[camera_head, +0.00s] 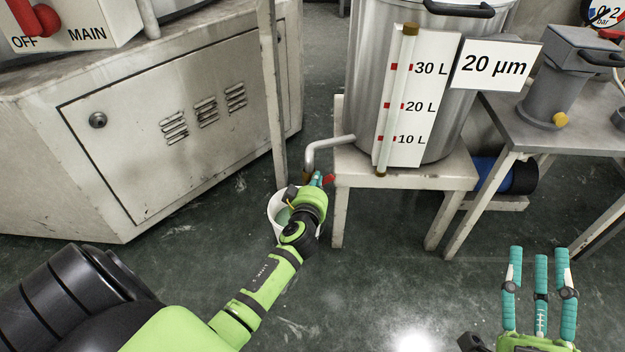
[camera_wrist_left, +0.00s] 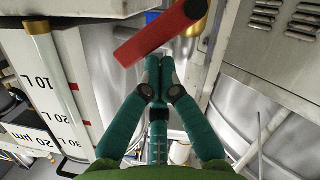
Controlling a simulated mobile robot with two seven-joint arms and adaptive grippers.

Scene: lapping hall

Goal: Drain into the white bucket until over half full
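The white bucket (camera_head: 272,212) stands on the floor below the bent drain pipe (camera_head: 322,146) of the steel tank (camera_head: 372,60). My left gripper (camera_head: 317,181) is over the bucket at the pipe's end, beside the red valve lever (camera_head: 328,180). In the left wrist view its fingers (camera_wrist_left: 160,66) are together, with the red lever (camera_wrist_left: 160,34) just past the tips; contact is unclear. My right gripper (camera_head: 540,262) is open and empty at lower right.
The tank stands on a low bench (camera_head: 385,172) with a litre gauge (camera_head: 395,100) and a "20 µm" sign (camera_head: 495,65). A grey machine cabinet (camera_head: 180,120) is at left. A side table (camera_head: 560,128) with a grey container (camera_head: 560,75) is at right. Foreground floor is clear.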

